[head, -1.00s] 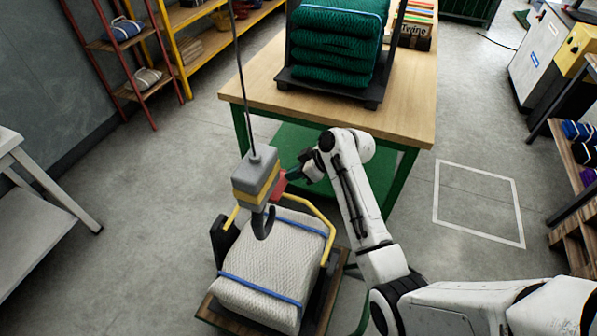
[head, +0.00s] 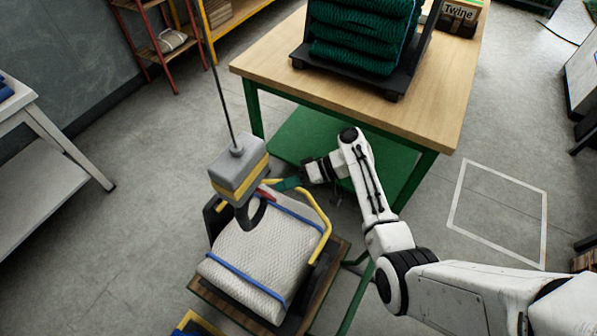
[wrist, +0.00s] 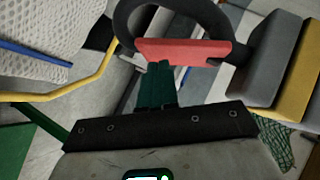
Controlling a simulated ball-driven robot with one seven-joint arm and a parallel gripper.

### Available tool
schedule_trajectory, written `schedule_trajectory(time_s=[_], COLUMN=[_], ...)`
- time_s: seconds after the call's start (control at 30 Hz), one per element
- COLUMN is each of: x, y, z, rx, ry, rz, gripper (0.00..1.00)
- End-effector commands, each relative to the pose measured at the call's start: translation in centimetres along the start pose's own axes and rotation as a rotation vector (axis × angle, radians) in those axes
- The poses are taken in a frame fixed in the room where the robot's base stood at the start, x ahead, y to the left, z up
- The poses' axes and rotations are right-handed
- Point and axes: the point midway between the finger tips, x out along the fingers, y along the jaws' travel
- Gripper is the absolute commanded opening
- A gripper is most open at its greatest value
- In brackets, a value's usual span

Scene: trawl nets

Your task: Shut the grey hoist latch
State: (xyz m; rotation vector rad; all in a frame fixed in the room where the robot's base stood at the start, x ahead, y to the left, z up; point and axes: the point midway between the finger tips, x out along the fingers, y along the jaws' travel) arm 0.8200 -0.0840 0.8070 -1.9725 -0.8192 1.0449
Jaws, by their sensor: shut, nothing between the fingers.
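The hoist block (head: 238,168), grey with a yellow band, hangs on a cable at left centre in the head view. Below it is a dark hook (head: 250,213) with a red latch bar (head: 266,194). In the wrist view the red latch bar (wrist: 183,52) lies across the dark hook (wrist: 128,18), with the grey block (wrist: 266,62) at right. Whether the bar meets the hook's tip I cannot tell. My gripper (head: 281,185) is shut and empty, right of the latch. Its green fingertips (wrist: 157,68) are right at the bar; contact is unclear.
A pale net bundle (head: 262,250) with blue straps sits under the hook on a wooden-based carrier with yellow rails (head: 318,218). The wooden table (head: 440,95) with a dark rack of green nets (head: 360,40) stands behind my arm. Open floor lies left, before a grey bench (head: 40,165).

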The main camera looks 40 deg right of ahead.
Motion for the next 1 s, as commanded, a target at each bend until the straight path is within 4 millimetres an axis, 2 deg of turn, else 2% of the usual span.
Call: schedule_trajectory(time_s=[0.1,0.3,1.0], x=[1.0,1.6,2.1], y=[0.2,0.3,0.4], z=[0.8,1.3,1.9], rx=[-0.001,-0.003,-0.003], ry=[-0.002,0.0,-0.004], rz=[0.001,0.003,0.004], gripper=[0.0,0.0,0.0])
